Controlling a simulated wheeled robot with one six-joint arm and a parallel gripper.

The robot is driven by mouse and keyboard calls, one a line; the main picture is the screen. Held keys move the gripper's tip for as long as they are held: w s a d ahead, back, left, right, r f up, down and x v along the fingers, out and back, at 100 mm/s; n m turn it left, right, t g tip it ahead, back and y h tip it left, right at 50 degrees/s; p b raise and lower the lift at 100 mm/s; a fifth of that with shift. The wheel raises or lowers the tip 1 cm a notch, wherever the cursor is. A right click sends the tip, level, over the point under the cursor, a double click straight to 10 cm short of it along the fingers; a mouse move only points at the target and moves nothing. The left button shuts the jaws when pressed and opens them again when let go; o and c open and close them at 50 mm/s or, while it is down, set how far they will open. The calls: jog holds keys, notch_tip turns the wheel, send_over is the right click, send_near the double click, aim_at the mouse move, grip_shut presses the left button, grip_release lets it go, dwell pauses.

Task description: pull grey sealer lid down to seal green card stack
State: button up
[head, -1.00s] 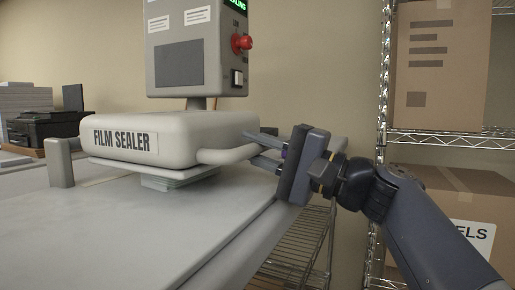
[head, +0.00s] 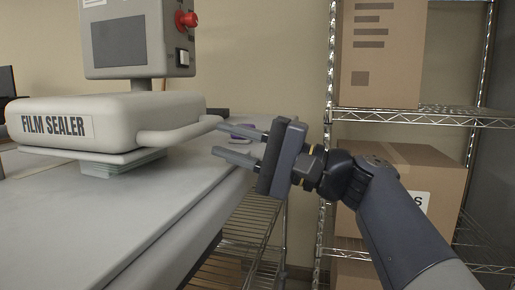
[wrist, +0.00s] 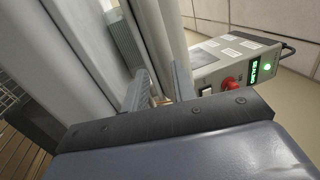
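The pale grey sealer lid (head: 150,115), labelled FILM SEALER, lies level and lowered in the head view. The green card stack (head: 122,166) sits under its pressing plate, pressed against it as far as I can see; only the stack's edges show. The lid's bar handle (head: 183,134) sticks out at the right front. My gripper (head: 219,140) is open, its two fingers apart, just right of the handle's outer corner, with nothing visible in its grasp. The wrist view shows the spread fingers (wrist: 160,88) pointing toward the lid (wrist: 163,35) and the ridged stack edge (wrist: 124,42).
The control box (head: 137,35) with a red button (head: 186,19) stands above the lid; its green display (wrist: 254,70) is lit and seems to read SEALING. A wire rack (head: 440,113) with cardboard boxes stands at right. The front worktop (head: 90,215) is clear.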

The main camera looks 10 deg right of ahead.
aim_at(207, 132)
jog(key=shift+p+v, duration=0.3)
jog(key=shift+v, duration=2.45)
jog(key=shift+a, duration=0.1)
jog(key=b+x, duration=0.1)
jog(key=x, duration=0.8)
jog(key=shift+a+r, duration=0.1)
jog(key=shift+r, duration=0.1)
jog(key=shift+w+a+r, duration=0.15)
jog(key=shift+w+a, duration=0.15)
jog(key=shift+a, duration=0.3)
jog(key=shift+r, duration=0.1)
